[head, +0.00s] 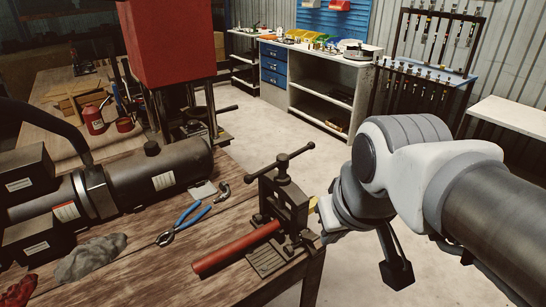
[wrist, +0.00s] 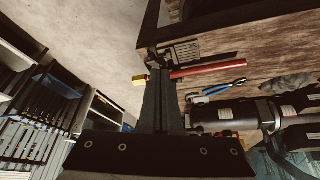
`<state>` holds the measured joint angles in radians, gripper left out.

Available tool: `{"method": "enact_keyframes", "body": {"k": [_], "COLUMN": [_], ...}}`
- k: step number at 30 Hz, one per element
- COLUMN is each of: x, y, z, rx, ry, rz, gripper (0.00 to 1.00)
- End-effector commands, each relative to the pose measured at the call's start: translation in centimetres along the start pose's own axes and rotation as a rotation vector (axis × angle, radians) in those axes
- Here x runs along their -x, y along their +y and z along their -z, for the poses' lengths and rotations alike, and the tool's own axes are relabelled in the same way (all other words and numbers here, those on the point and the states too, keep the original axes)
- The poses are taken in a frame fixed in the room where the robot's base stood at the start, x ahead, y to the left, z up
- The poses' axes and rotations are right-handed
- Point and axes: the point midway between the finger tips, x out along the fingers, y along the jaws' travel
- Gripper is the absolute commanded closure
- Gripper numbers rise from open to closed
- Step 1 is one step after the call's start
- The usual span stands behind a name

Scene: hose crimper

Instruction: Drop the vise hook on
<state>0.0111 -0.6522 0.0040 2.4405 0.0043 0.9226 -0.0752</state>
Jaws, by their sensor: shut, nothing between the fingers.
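The vise (head: 287,205) is a dark frame with a T-handle on top, bolted near the right edge of the wooden bench. A red hose (head: 236,248) lies across the bench with its far end at the vise. A small yellow piece (head: 312,204) shows on the vise's right side; in the wrist view the yellow piece (wrist: 139,80) is just left of my fingers. I cannot clearly make out the hook. My gripper (wrist: 160,73) is shut and empty, its tips close by the vise; contact cannot be told. In the head view my arm hides its fingers.
Blue-handled pliers (head: 180,222), a grey rag (head: 90,258) and a large dark cylinder machine (head: 160,175) occupy the bench to the left. The floor (head: 255,130) behind the vise is clear. A tool rack (head: 425,75) and shelves stand further back.

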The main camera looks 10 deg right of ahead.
Motion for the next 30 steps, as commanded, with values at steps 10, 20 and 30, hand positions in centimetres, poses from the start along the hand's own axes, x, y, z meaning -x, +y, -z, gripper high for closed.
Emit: {"method": "enact_keyframes", "body": {"k": [10,20,30], "x": [-0.7,-2.8,-4.8], "y": [0.6,1.3,1.7], "z": [4.3,7.8,9.7], "rx": [0.158,0.307,0.402], "ry": [-0.15,-0.282,-0.359], "rz": [0.024,0.076,0.125], "gripper": [1.0,1.0,1.0]}}
